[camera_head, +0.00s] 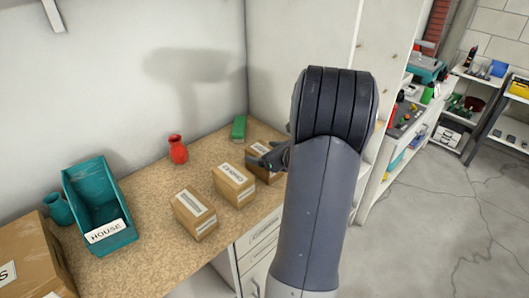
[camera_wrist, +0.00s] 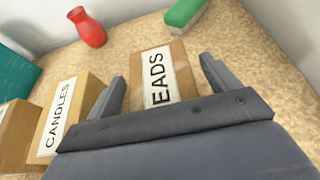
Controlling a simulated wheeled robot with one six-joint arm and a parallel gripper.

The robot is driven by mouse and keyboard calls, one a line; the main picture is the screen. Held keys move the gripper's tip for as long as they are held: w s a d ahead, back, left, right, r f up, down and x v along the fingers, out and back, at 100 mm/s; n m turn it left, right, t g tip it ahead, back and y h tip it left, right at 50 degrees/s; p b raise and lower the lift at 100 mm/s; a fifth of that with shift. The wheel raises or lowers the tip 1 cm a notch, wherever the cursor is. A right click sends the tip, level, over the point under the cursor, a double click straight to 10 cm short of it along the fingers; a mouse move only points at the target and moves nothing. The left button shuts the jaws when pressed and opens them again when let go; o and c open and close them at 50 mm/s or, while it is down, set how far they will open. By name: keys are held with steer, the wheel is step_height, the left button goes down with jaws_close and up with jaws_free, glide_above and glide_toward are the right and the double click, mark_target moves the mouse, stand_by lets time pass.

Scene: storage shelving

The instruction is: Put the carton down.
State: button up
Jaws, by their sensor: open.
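The carton (camera_wrist: 157,80) is a brown box with a white label on which "EADS" is readable. It appears to rest on the speckled worktop. In the head view the carton (camera_head: 259,149) stands at the right end of a row of small cartons, partly hidden by my gripper and arm. My gripper (camera_wrist: 162,68) is open, with one finger on each side of the carton and a visible gap at the right finger. In the head view my gripper (camera_head: 270,158) is mostly behind my arm. The carton's lower near part is hidden by the gripper body.
A carton labelled "CANDLES" (camera_wrist: 65,120) stands close left, with another carton (camera_head: 195,213) beyond it. A red vase (camera_head: 178,149) and green brush-like object (camera_head: 238,128) stand behind. A teal "HOUSE" bin (camera_head: 105,245) is farther left. The cabinet side (camera_head: 300,50) bounds the right.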

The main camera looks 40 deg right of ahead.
steer(key=shift+r, duration=0.15)
steer(key=v, duration=1.2)
steer(key=shift+o, duration=0.5)
stand_by(0.8)
